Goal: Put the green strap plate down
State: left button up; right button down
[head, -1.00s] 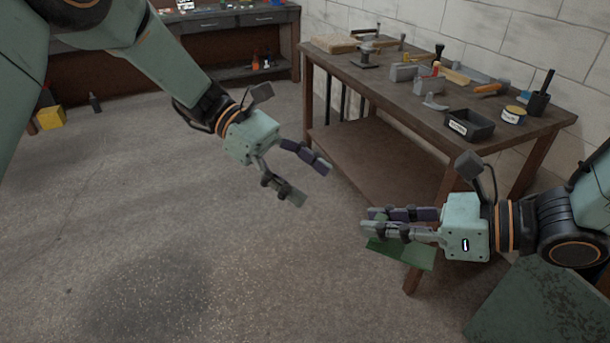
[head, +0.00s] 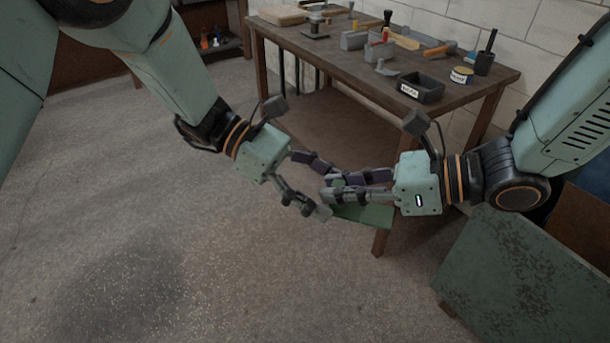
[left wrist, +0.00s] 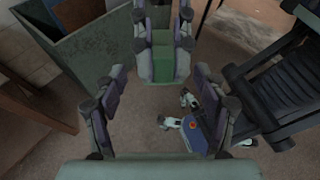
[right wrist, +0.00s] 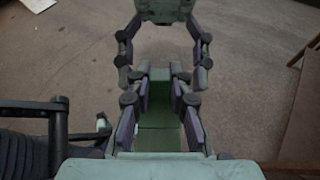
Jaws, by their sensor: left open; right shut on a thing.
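The green strap plate (head: 365,214) is held in my right gripper (head: 335,192), which is shut on it, above the floor. The plate also shows between the right fingers in the right wrist view (right wrist: 160,120) and ahead in the left wrist view (left wrist: 162,62). My left gripper (head: 312,182) is open, and its fingers reach towards the plate's left end. In the left wrist view the open fingers (left wrist: 160,98) lie on either side with the plate beyond them. Part of the plate is hidden by the right fingers.
A wooden workbench (head: 340,130) stands behind, with a dark labelled bin (head: 421,87), a tin (head: 461,75) and several tools on top. A large green, worn-looking box (head: 520,275) stands at the lower right. The floor at left and front is open.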

aim_at(368, 210)
pick_arm(q)
jog(key=shift+s+d+f, duration=0.1)
jog(key=shift+d, duration=0.15)
jog(key=shift+c, duration=0.5)
jog(key=c, duration=1.2)
pick_arm(e)
jog(key=shift+s, duration=0.1)
pick_arm(q)
jog(key=shift+c, duration=0.4)
pick_arm(e)
jog(key=c, duration=1.4)
grip_release()
pick_arm(q)
grip_shut()
pick_arm(e)
jog(key=shift+o, duration=1.3)
jog(key=shift+v, duration=3.9)
